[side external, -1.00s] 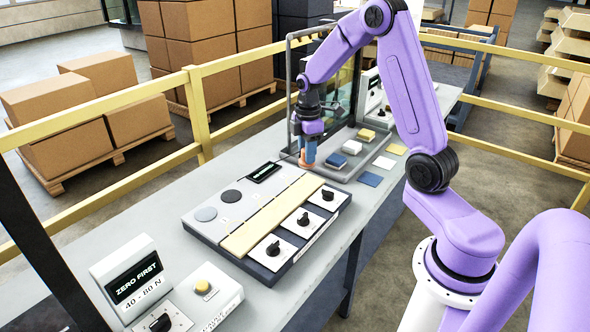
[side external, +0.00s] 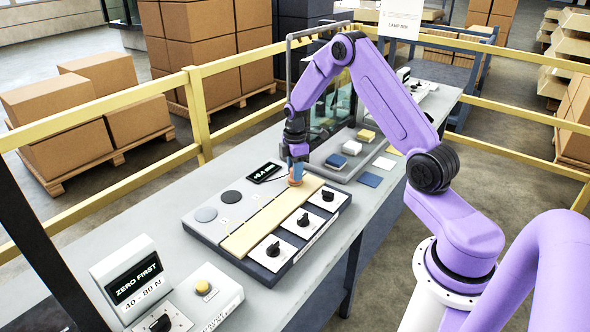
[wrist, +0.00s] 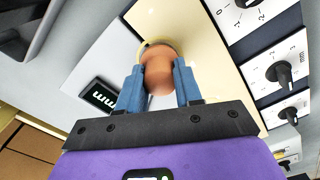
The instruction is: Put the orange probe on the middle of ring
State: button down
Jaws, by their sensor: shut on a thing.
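My gripper (side external: 297,160) is shut on the orange probe (side external: 295,180), with a blue finger on each side of it in the wrist view. The probe (wrist: 159,70) points down at the far end of the panel (side external: 190,222), by the pale strip (side external: 262,222). I cannot tell whether its tip touches the surface. In the wrist view a thin yellowish arc (wrist: 146,44), perhaps part of the ring, curves around the probe's far side. The probe hides the ring's middle.
Three black knobs (side external: 273,248) (side external: 303,219) (side external: 328,195) stand right. A grey tray with blocks (side external: 351,147) lies behind. A "ZERO FIRST" sign box (side external: 136,275) stands at front left.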

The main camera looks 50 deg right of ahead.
jog(key=shift+f, duration=0.15)
jog(key=c, duration=0.8)
grip_release()
jog(key=shift+o, duration=0.2)
notch_tip(320, 180, up, 12)
jog(key=s+a+r, duration=0.2)
jog(key=a, duration=0.4)
jog(key=s+a+r, duration=0.2)
jog(key=a, duration=0.4)
jog(key=s+a+r, duration=0.1)
jog(key=s+a, duration=0.5)
jog(key=s, duration=0.4)
jog(key=s+a+r, duration=0.2)
jog(key=s+a, duration=0.5)
jog(key=s, duration=0.3)
jog(key=s+d+f, duration=0.1)
jog(key=s, duration=1)
jog(key=shift+d+n, duration=0.3)
jog(key=shift+d, duration=0.05)
